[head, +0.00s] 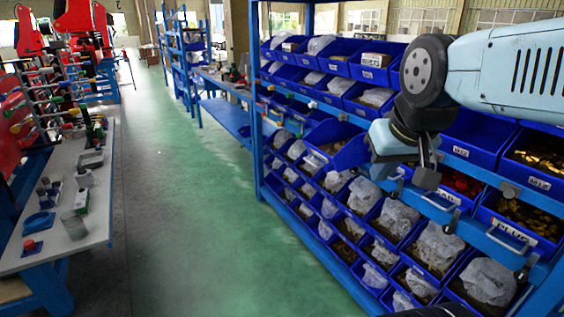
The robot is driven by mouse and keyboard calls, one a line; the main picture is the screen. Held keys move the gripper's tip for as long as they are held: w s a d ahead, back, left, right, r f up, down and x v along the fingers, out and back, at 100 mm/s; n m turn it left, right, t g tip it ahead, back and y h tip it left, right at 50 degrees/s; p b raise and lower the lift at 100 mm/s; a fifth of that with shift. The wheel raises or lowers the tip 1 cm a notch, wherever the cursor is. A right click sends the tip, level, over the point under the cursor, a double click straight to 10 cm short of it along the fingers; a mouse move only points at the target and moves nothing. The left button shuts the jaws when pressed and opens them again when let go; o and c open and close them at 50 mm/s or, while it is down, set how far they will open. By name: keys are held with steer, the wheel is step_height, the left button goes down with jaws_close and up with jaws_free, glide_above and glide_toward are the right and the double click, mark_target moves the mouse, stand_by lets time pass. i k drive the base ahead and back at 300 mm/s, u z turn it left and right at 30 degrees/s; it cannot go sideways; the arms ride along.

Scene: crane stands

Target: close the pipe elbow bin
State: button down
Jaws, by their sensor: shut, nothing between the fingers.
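A blue rack (257,150) on the right holds rows of blue bins, many with parts in clear plastic bags. One blue bin (352,153) near the middle of the rack juts out from its row and looks tilted forward. I cannot read a pipe elbow label on it, and its inside is partly hidden. My gripper (427,180) is shut and empty, with its dark fingers pointing down.
My arm covers part of the upper right bins. A bin of yellow parts (540,152) and one labelled PLUG (518,222) sit at the right. A grey workbench (75,205) stands at the left. The green floor aisle (200,210) between is clear.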

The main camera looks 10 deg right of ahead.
mark_target(320, 143)
steer(key=u, duration=0.35)
steer(key=k, duration=0.85)
steer(key=u, duration=0.05)
steer(key=i, duration=0.6)
steer(key=z, duration=0.7)
steer(key=i, duration=1.3)
steer(key=u, duration=0.5)
